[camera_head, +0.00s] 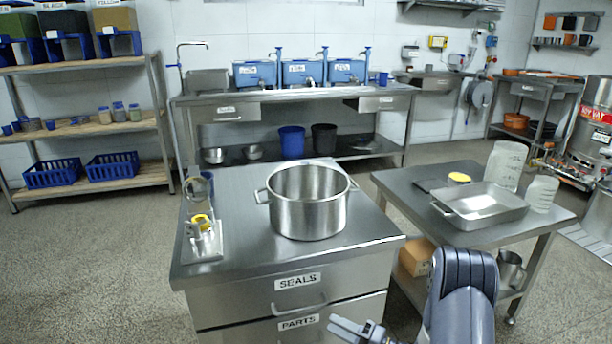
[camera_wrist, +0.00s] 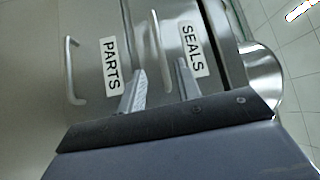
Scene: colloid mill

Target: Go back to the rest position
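My gripper (camera_head: 358,329) is at the bottom of the head view, in front of the steel drawer cabinet (camera_head: 240,285). In the wrist view my gripper (camera_wrist: 160,84) has its two fingers spread apart with nothing held between them. Behind the fingers are the drawer front labelled SEALS (camera_wrist: 208,45) and the drawer front labelled PARTS (camera_wrist: 88,80), each with a bar handle. Both drawers look closed. I cannot tell the exact distance from the fingers to the drawer fronts.
A large steel pot (camera_head: 309,205) and a small metal fixture with a yellow part (camera_head: 203,222) stand on the cabinet top. A steel side table (camera_head: 405,186) with a tray (camera_head: 482,203) and jars is at the right. Open floor (camera_head: 80,270) lies at the left.

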